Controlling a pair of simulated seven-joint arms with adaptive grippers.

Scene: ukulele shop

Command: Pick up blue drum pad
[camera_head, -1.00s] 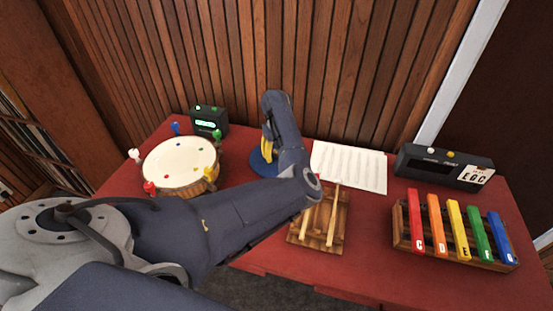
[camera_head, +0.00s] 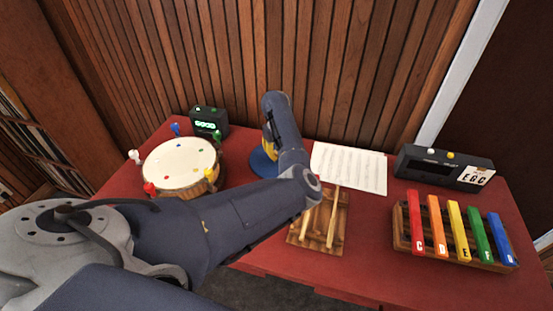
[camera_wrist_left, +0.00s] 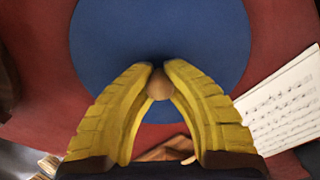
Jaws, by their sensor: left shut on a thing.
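The blue drum pad (camera_head: 262,163) is a round disc on the red table, partly hidden behind my left arm in the head view. In the left wrist view, the pad (camera_wrist_left: 160,25) fills the top middle. My left gripper (camera_head: 268,151) is over the pad. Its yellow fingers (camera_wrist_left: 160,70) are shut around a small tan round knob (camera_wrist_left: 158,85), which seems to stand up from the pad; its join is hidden. The pad looks to be still at table height. My right gripper is not in view.
A round drum (camera_head: 180,163) with coloured pegs and a small green-lit box (camera_head: 209,121) stand left. A music sheet (camera_head: 349,167) lies right of the pad. Sticks lie on a wooden rack (camera_head: 319,222) in front. Coloured bars (camera_head: 457,230) and a dark box (camera_head: 444,167) are far right.

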